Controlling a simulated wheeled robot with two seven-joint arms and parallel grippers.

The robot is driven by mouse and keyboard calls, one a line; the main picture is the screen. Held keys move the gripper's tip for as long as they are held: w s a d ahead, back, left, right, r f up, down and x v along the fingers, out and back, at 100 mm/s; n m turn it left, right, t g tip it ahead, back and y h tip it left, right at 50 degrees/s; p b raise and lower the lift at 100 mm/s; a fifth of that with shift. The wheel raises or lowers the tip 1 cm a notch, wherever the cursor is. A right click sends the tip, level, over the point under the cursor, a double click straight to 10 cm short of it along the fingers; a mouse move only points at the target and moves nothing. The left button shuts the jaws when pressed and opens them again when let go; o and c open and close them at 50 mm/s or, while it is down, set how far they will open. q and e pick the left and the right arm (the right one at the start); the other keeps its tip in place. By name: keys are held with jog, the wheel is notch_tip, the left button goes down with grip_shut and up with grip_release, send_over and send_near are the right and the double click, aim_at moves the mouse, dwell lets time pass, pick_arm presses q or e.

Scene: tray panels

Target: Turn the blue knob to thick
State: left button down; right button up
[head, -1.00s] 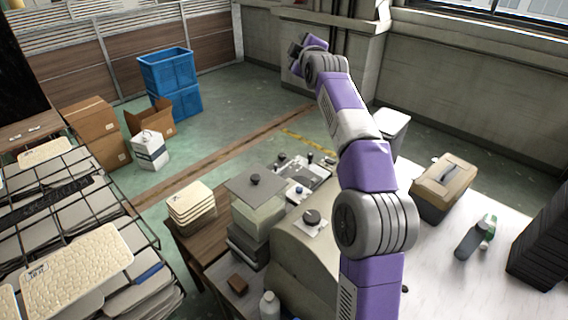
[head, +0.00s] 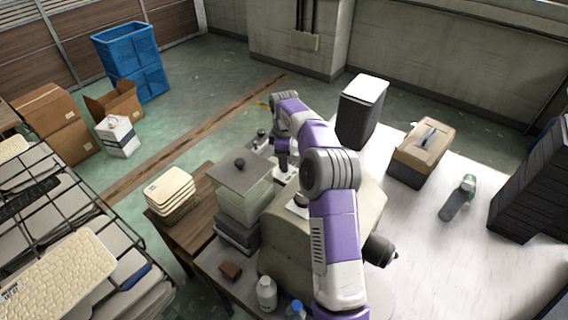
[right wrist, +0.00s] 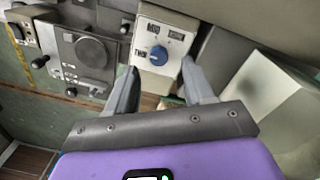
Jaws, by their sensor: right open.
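The blue knob (right wrist: 157,55) shows in the right wrist view on a pale panel (right wrist: 146,66) with small dark labels around it. The labels are too small to read surely, and I cannot tell which one the knob points at. My right gripper (right wrist: 159,72) is open, one finger on each side of the panel's lower part, with the knob just beyond the fingertips and nothing between them. In the head view my right gripper (head: 283,158) points down over the machine, and my arm hides the knob. My left gripper is not in view.
Next to the knob panel is a grey panel with a round dark disc (right wrist: 91,51). The beige machine body (head: 272,240) and a lidded clear box (head: 243,200) stand close by. Bottles (head: 266,293) are at the front.

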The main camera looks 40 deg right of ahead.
jog(key=shift+w+d+f, duration=0.1)
jog(key=shift+f, duration=1.85)
grip_shut()
